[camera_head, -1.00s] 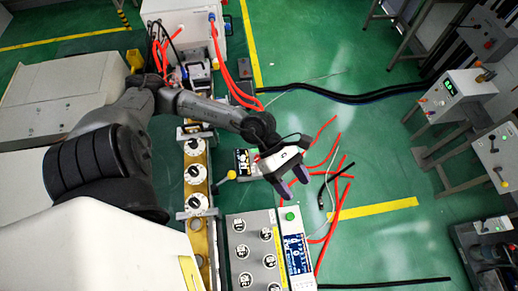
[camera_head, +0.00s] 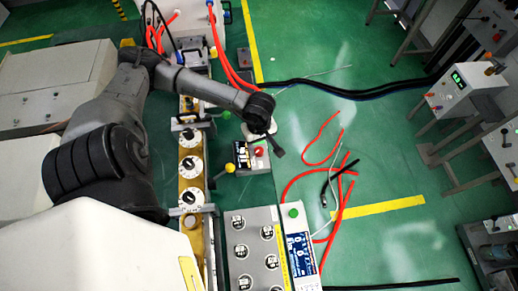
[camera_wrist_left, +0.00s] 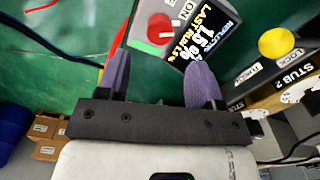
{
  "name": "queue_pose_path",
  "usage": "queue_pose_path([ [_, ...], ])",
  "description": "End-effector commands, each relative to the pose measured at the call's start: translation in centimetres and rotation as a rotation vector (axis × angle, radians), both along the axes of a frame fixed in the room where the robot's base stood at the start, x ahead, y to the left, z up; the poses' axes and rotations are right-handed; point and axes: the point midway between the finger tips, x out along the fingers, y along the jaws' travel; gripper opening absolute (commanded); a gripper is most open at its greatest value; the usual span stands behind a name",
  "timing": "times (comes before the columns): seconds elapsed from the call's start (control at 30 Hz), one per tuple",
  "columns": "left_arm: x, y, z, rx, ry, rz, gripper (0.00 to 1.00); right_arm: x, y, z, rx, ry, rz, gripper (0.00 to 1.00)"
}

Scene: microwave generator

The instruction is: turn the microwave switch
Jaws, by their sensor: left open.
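My left gripper (camera_head: 260,132) is just above and beside a small control box (camera_head: 244,157) in the head view, its fingers mostly hidden there. In the left wrist view the two purple fingers (camera_wrist_left: 160,62) are wide apart with nothing between them. Beyond them is the box's face with a red round button (camera_wrist_left: 160,28), a green strip, and a dark display (camera_wrist_left: 205,32). The red button also shows in the head view (camera_head: 259,151). I cannot tell which control is the microwave switch. My right gripper is not in view.
A yellow knob (camera_wrist_left: 276,42) marked LOCK is right of the display, near a STUB 2 label. A panel (camera_head: 240,210) with several knobs, a green button (camera_head: 293,213) and a blue screen stands below. Red hoses (camera_head: 325,140) lie on the green floor.

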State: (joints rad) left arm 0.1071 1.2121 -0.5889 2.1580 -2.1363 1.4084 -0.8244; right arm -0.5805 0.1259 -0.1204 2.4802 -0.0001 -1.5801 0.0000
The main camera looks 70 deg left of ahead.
Motion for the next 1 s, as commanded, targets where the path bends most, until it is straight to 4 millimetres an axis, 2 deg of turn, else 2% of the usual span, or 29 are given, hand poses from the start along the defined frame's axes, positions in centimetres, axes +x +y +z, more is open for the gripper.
queue_pose_path([
  [0.03, 0.0, 0.0, -1.1, -0.002, 0.003, 0.002, 0.60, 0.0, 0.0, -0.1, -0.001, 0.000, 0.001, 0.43],
  [0.2, 0.0, -0.1, -3.9, -0.002, 0.002, 0.001, 0.60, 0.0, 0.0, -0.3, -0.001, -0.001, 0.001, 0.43],
  [0.4, 0.0, -0.1, -6.0, -0.003, 0.000, 0.002, 0.60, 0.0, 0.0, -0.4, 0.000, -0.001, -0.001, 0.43],
  [0.6, 0.0, 0.0, -7.0, -0.001, 0.000, 0.001, 0.60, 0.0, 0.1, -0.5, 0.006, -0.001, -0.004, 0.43],
  [0.93, 0.0, 0.0, -7.1, -0.001, 0.000, 0.001, 0.60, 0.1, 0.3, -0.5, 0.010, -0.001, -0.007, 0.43],
  [1.0, 0.0, 0.0, -7.1, -0.001, 0.000, 0.001, 0.54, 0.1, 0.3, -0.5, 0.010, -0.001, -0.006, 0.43],
])
